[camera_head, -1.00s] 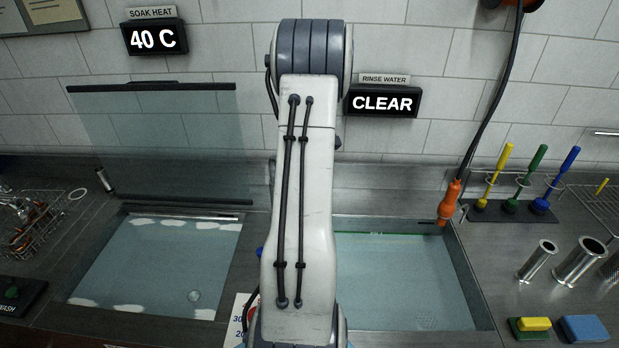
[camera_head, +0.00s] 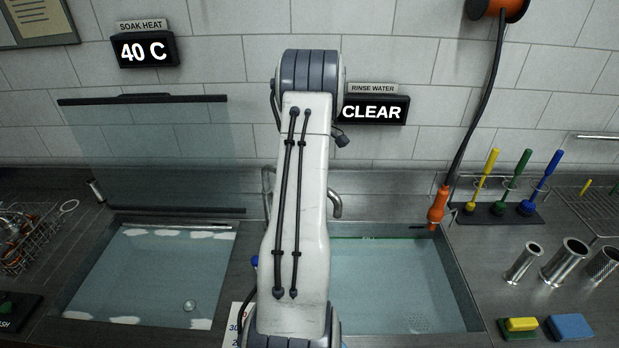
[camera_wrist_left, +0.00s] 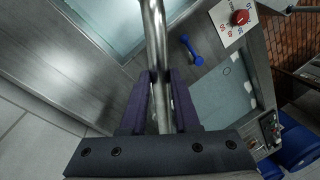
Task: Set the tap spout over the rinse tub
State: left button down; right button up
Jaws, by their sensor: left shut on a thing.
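The tap spout (camera_wrist_left: 153,35) is a shiny metal pipe. In the left wrist view it runs between the fingers of my left gripper (camera_wrist_left: 163,95), which is shut on it. In the head view its bent end (camera_head: 336,205) shows just right of my arm, at the back of the rinse tub (camera_head: 462,285); how far it reaches over the water I cannot tell. The rinse tub, under the "CLEAR" sign, holds clear water. My arm hides the left gripper and most of the tap in the head view. My right gripper is not in view.
The soak tub (camera_head: 150,275) lies left, with a raised glass lid (camera_head: 150,150) behind it. An orange hanging tool (camera_head: 437,207) is at the rinse tub's back right corner. Brushes, metal cylinders (camera_head: 565,262) and sponges (camera_head: 571,327) stand right of it.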

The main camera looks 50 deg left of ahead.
pick_arm(q)
jog(key=shift+a+r, duration=0.1)
jog(key=shift+a, duration=0.05)
jog(key=c, duration=0.7)
grip_release()
jog(key=shift+o, duration=0.2)
jog(key=shift+w+r, duration=0.15)
jog(key=shift+r, duration=0.05)
notch_tip(320, 180, up, 10)
jog(key=w+b, duration=0.1)
jog(key=b, duration=0.1)
jog(key=shift+w+a, duration=0.2)
jog(key=shift+w, duration=0.15)
jog(key=shift+f, duration=0.15)
